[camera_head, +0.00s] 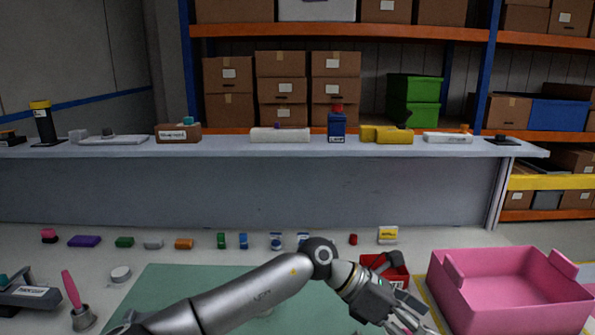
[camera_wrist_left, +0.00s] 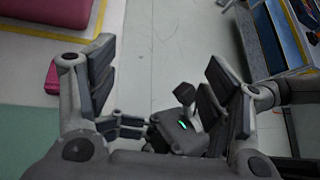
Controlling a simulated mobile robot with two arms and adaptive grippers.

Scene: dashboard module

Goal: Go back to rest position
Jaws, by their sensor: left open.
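My left arm comes in from the left in the head view and reaches across the green mat (camera_head: 165,283) to the right. Its gripper (camera_head: 405,318) is low in the picture, in front of the red bin (camera_head: 396,272) and left of the pink crate (camera_head: 470,295). In the left wrist view the two fingers of my left gripper (camera_wrist_left: 160,78) stand wide apart, with nothing held between them. Below them is a dark grey jointed part with a green light, which seems to be mine. I cannot clearly make out my right gripper there, and it does not show in the head view.
A row of small coloured parts, among them a purple block (camera_head: 84,241) and an orange block (camera_head: 184,244), lies along the table's far side. A pink-handled brush (camera_head: 72,290) stands at the left. A grey bench (camera_head: 250,180) and shelves are behind. Bare floor (camera_wrist_left: 165,50) shows beyond my left fingers.

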